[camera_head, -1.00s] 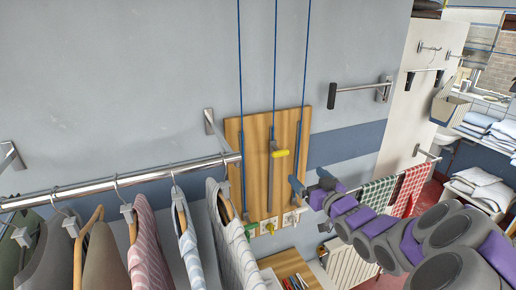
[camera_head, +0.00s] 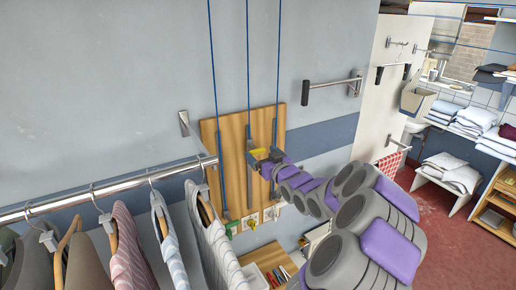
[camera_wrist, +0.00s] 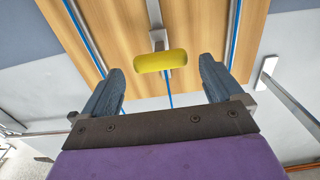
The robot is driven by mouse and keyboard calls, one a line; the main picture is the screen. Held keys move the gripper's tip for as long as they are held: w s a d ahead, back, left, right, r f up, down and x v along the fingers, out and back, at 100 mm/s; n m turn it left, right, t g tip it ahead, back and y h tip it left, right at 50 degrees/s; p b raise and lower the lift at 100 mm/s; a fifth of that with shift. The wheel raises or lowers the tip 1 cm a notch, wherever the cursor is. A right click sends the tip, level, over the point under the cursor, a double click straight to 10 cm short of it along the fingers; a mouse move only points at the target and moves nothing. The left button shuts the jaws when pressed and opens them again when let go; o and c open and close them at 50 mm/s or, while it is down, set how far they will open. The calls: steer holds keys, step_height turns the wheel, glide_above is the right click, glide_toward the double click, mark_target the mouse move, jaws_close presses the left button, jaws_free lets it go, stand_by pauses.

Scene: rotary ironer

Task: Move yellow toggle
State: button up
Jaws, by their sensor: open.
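The yellow toggle (camera_wrist: 162,61) is a short rounded bar on a metal slider in front of the wooden board (camera_wrist: 108,38). In the wrist view it lies ahead of my gripper (camera_wrist: 161,80), roughly centred between the two open fingers and a little beyond their tips. No contact shows. In the head view my gripper (camera_head: 262,160) is at the board (camera_head: 236,137), right at the toggle (camera_head: 262,152), and partly hides it. Blue cords run up the wall from the board.
A metal rail (camera_head: 121,186) with hanging clothes (camera_head: 126,250) stands at the left, close to the board. A wall bracket with a black handle (camera_head: 332,84) sticks out right of the board. Below is a wooden tray (camera_head: 264,257) with pens. Shelves with folded linen (camera_head: 473,122) stand at the right.

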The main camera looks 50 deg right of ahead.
mark_target(259, 152)
steer(key=shift+x, duration=1.15)
steer(key=shift+w+d+p, duration=0.2)
steer(key=shift+w+p, duration=0.15)
steer(key=shift+w, duration=0.35)
steer(key=c, duration=1.4)
step_height(259, 152, down, 31)
steer(key=b, duration=1.4)
steer(key=shift+s, duration=0.1)
steer(key=shift+f, duration=0.1)
steer(key=o, duration=1)
steer(key=shift+a, duration=0.1)
steer(key=o, duration=0.4)
